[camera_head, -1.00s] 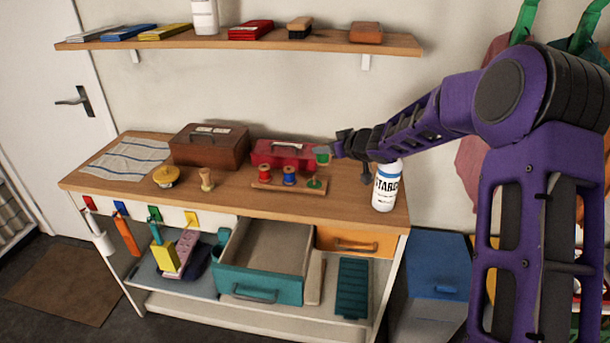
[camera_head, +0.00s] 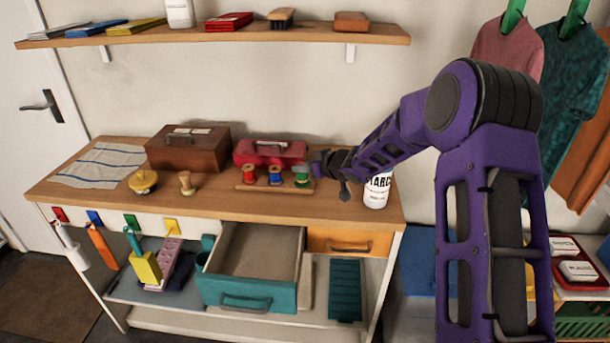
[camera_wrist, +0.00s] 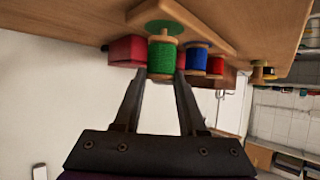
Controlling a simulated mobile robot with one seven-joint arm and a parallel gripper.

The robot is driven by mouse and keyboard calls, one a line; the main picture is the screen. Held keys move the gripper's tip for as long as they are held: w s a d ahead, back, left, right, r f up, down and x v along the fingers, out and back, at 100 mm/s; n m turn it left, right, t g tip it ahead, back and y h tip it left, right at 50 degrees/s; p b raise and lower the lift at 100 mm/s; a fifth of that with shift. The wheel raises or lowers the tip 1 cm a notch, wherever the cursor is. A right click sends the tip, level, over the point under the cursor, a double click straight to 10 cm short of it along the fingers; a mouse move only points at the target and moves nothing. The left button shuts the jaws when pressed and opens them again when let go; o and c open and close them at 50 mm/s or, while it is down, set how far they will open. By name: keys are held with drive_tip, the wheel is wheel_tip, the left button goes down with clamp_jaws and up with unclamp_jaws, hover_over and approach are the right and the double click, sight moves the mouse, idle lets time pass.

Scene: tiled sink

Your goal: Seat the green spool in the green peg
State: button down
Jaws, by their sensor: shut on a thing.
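The green spool (camera_head: 302,176) is between the fingertips of my gripper (camera_head: 317,170), which is shut on it. In the wrist view the green spool (camera_wrist: 162,57) shows at the tips of my gripper (camera_wrist: 164,74). The spool is above the right end of the wooden rack (camera_head: 240,188), in line with the red spool (camera_head: 249,174) and blue spool (camera_head: 275,176). The green disc (camera_wrist: 165,26) at the green peg's place shows past the spool's wooden flange. I cannot tell whether the spool touches the rack or is still slightly raised.
A red box (camera_head: 270,152) stands behind the rack, and a brown box (camera_head: 188,148) behind left. A white starch bottle (camera_head: 376,190) stands to the right, near my arm. The teal drawer (camera_head: 248,291) is open below.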

drive_tip(key=shift+f, duration=0.55)
drive_tip(key=shift+f, duration=0.25)
drive_tip(key=shift+c, duration=2.3)
unclamp_jaws()
drive_tip(key=shift+r, duration=0.1)
drive_tip(key=shift+r, duration=0.1)
drive_tip(key=shift+d+r, duration=0.1)
drive_tip(key=shift+r, duration=0.1)
drive_tip(key=p+v, duration=0.1)
drive_tip(key=v, duration=1)
drive_tip(key=shift+s+d+p, duration=0.2)
drive_tip(key=shift+s+p, duration=0.15)
drive_tip(key=shift+p, duration=0.05)
drive_tip(key=shift+r, duration=0.1)
